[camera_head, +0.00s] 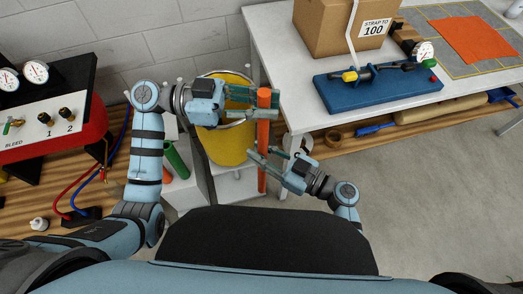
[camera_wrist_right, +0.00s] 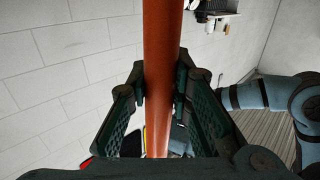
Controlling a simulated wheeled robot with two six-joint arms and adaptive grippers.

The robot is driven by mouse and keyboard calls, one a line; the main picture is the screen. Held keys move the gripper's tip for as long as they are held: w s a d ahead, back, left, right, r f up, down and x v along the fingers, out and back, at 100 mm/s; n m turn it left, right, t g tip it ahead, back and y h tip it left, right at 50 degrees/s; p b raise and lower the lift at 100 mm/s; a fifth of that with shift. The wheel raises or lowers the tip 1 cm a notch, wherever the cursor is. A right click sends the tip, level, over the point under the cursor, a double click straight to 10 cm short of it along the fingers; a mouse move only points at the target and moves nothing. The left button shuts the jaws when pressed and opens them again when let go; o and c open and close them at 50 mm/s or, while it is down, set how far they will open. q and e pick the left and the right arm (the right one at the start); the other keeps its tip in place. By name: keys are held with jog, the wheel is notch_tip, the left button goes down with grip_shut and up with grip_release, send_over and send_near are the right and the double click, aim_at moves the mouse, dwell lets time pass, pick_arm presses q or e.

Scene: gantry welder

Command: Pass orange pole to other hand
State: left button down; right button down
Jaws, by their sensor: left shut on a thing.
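The orange pole (camera_head: 262,150) stands roughly upright in the head view. My left gripper (camera_head: 264,98) is shut on it near its upper end. My right gripper (camera_head: 265,157) is lower down, with its fingers on either side of the pole. In the right wrist view the pole (camera_wrist_right: 161,55) runs between the finger pads of my right gripper (camera_wrist_right: 161,88), which appear very close to its sides. Whether both pads press on it cannot be told. Part of the pole is hidden by the left fingers.
A yellow bin (camera_head: 229,145) stands just behind the pole. A white table (camera_head: 290,92) to the right holds a cardboard box (camera_head: 335,28) and a blue fixture (camera_head: 375,88). A green tube (camera_head: 177,160) is to the left of the bin. The grey floor at right is open.

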pick_arm(q)
jog(key=c, duration=1.4)
grip_release()
jog(key=shift+a, duration=0.3)
jog(key=a, duration=1.1)
jog(key=w+a+f+n+t+y, duration=0.1)
jog(key=w+f+n+t+y, duration=0.15)
jog(key=f+n, duration=0.35)
jog(key=w+f+n+t+y, duration=0.1)
jog(key=w+f+n+t, duration=0.2)
jog(key=f, duration=0.6)
jog(key=s+a+f+n+y, duration=0.1)
jog(key=a+f+n+y, duration=0.25)
jog(key=f, duration=0.65)
jog(key=s+a+f+n+y, duration=0.2)
jog(key=f+n+y, duration=0.15)
jog(key=f, duration=0.55)
jog(key=s+a+f+n+g+y, duration=0.25)
jog(key=s+a+f+y, duration=0.2)
jog(key=s+f, duration=0.9)
jog(key=s+f+y, duration=0.1)
jog(key=s+f, duration=0.2)
jog(key=s, duration=0.4)
jog(key=s+a+f+y, duration=0.1)
jog(key=s+f, duration=0.2)
jog(key=s, duration=0.4)
jog(key=s+a+f+g+y, duration=0.1)
jog(key=s+f, duration=0.3)
jog(key=s, duration=0.4)
jog(key=shift+y, duration=0.4)
